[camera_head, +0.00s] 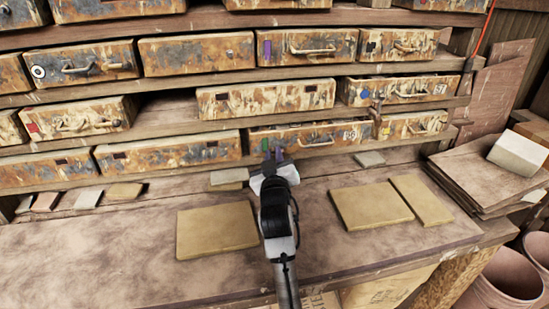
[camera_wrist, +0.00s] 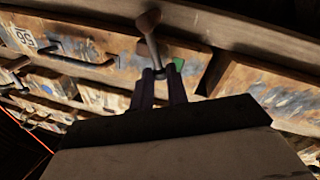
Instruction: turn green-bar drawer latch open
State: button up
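The green-bar drawer (camera_head: 300,137) is a rusty, paint-worn box front in the lowest shelf row, with a bow handle and a white label toward its right end. Its green mark (camera_wrist: 179,65) shows beside my fingers in the wrist view. A latch with a rounded knob and thin stem (camera_wrist: 149,25) stands in front of the drawer there; its knob overlaps the shelf plank. My gripper (camera_head: 274,154) is at the left end of the drawer. In the wrist view its two purple fingers (camera_wrist: 161,75) are apart, with the stem's end between their tips. Contact is unclear. The head view hides this latch behind my gripper.
Another rusty latch (camera_head: 376,115) sits to the right, between drawers. Tan tiles (camera_head: 217,232) (camera_head: 370,207) lie on the bench (camera_head: 120,250) either side of my arm. Stacked boards (camera_head: 480,175) carry a pale block (camera_head: 519,153) at right. Open bench lies at left.

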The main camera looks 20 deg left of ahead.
jog(key=o, duration=0.3)
jog(key=b+v, duration=0.1)
jog(key=v, duration=1.2)
jog(key=shift+s+d+b, duration=0.2)
jog(key=shift+s+b, duration=0.15)
jog(key=shift+b, duration=0.05)
jog(key=shift+f, duration=0.1)
